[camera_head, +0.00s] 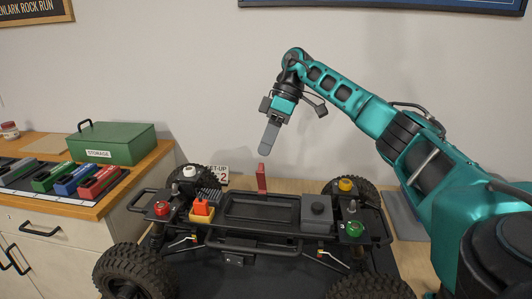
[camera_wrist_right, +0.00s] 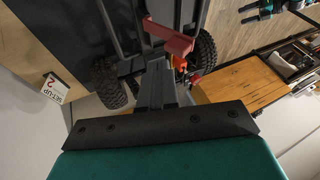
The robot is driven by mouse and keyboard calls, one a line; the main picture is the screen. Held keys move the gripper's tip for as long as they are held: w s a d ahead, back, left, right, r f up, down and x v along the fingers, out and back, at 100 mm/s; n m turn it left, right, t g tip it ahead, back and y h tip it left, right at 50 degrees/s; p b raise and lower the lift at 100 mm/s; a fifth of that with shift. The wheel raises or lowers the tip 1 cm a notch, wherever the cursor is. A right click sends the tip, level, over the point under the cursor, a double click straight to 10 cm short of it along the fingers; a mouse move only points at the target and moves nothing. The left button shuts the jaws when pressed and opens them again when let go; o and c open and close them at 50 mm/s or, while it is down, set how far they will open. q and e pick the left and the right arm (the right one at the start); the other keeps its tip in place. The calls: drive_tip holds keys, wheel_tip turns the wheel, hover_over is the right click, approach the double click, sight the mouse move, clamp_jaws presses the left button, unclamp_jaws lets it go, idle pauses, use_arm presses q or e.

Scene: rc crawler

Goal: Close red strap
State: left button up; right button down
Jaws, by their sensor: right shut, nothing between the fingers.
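The red strap (camera_head: 261,178) stands upright at the far side of the black crawler chassis (camera_head: 262,208), near the middle of its long edge. In the right wrist view the red strap (camera_wrist_right: 172,40) shows as a bent piece just beyond my fingertips. My right gripper (camera_head: 267,148) points down above the strap, shut and empty, with a visible gap between them in the head view. In the right wrist view the closed fingers (camera_wrist_right: 160,82) partly cover the chassis. My left gripper is not in view.
Red, white, yellow and green caps sit at the chassis corners, with an orange block (camera_head: 201,212) on the left. A wooden-topped cabinet at left holds a green storage box (camera_head: 112,142) and several coloured blocks.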

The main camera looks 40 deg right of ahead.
drive_tip(key=shift+s+a+f, duration=0.4)
drive_tip(key=shift+s+a, duration=0.05)
drive_tip(key=shift+a, duration=0.15)
